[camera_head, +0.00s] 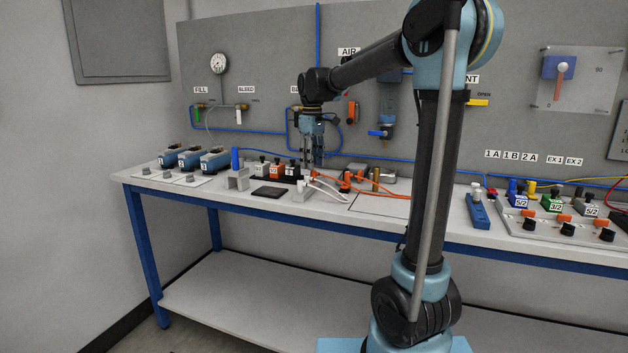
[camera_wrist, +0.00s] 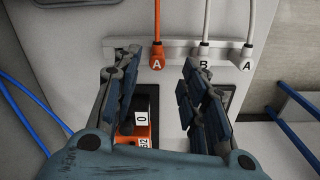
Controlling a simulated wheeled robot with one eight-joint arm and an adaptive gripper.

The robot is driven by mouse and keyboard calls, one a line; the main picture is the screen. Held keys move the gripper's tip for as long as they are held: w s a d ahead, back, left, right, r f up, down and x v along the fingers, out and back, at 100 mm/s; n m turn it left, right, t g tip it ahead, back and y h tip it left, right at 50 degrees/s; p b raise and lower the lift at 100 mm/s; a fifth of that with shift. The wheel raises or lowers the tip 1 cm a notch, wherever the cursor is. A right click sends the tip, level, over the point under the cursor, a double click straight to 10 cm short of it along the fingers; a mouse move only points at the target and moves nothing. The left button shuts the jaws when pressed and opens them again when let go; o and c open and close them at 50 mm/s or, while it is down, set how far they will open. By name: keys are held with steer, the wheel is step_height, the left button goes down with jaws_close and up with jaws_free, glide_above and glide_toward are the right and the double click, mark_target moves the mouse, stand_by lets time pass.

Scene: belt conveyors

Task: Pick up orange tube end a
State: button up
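The orange tube end marked A (camera_wrist: 157,57) sits at a pale rail (camera_wrist: 180,46) in the wrist view, its orange tube running up out of the picture. To its right are a white tube end marked B (camera_wrist: 203,55) and another white one marked A (camera_wrist: 246,60). My gripper (camera_wrist: 160,66) is open, with its two dark fingers apart and the orange end in the gap just beyond the tips. Nothing is held. In the head view my gripper (camera_head: 314,160) points down over the bench, and the small tube ends are hard to tell apart there.
Below the rail in the wrist view is an orange valve block (camera_wrist: 142,132), partly behind the left finger. Blue tubes (camera_wrist: 30,95) lie at left. In the head view, valves (camera_head: 277,169) and a black pad (camera_head: 269,193) are left of my gripper; a brass post (camera_head: 376,179) stands right.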

mark_target(313, 173)
steer(key=shift+w+d+f, duration=0.15)
steer(key=shift+f, duration=2.45)
steer(key=shift+c, duration=0.5)
jaws_close()
